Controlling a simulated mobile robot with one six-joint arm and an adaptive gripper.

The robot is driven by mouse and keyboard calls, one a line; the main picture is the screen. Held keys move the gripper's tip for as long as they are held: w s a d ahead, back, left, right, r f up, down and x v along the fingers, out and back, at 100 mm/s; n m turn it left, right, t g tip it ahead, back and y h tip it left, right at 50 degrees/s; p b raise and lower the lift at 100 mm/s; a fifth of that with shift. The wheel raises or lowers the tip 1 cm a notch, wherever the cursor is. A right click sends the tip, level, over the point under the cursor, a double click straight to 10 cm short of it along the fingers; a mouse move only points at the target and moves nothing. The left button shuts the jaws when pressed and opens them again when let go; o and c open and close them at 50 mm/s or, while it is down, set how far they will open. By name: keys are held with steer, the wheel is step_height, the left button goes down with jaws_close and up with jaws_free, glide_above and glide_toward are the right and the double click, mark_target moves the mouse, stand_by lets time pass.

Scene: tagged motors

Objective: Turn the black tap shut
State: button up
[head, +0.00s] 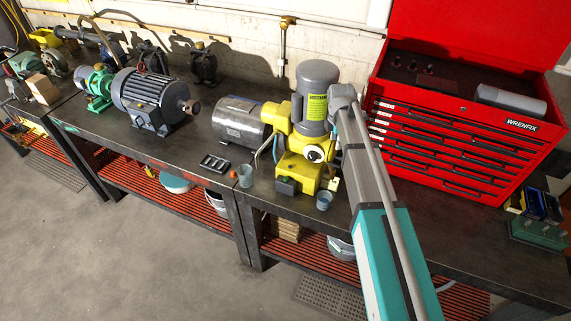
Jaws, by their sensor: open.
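I cannot make out a black tap for certain in the head view. A yellow machine (297,172) with an upright grey motor (318,88) stands on the bench in the middle. A round black and white part (315,154) sits on its front, but I cannot tell if it is a tap or a dial. My arm reaches up from the lower right, and its far end is close to the right side of the grey motor. My gripper does not show; the arm and the machine hide that area.
A red tool chest (465,135) with an open lid stands to the right. A silver motor (240,122) and a large dark grey motor (148,98) stand to the left. Small cups (245,175) and a black tray (215,163) lie near the bench's front edge. A wall pipe (283,48) runs behind.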

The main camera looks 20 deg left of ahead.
steer(key=shift+s+a+f+m+t+h+b, duration=0.75)
steer(key=shift+a+f+m+t+b, duration=0.95)
steer(key=shift+a+m+b, duration=1.4)
steer(key=shift+s+a+f+m+t+h+b, duration=0.3)
steer(key=shift+s+a+f+m+t+b, duration=0.7)
steer(key=shift+a+f+m+b, duration=2.1)
steer(key=shift+s+a+f+m+t+h+b, duration=0.55)
steer(key=shift+s+a+f+m+t+b, duration=0.6)
steer(key=shift+a+m+b, duration=1.95)
steer(key=shift+w+d+f+m+p, duration=0.1)
steer(key=shift+w+d+m+p, duration=0.1)
steer(key=shift+d+m+p, duration=0.7)
steer(key=shift+s+d+b, duration=0.15)
steer(key=shift+d+b, duration=0.05)
steer(key=shift+b, duration=0.1)
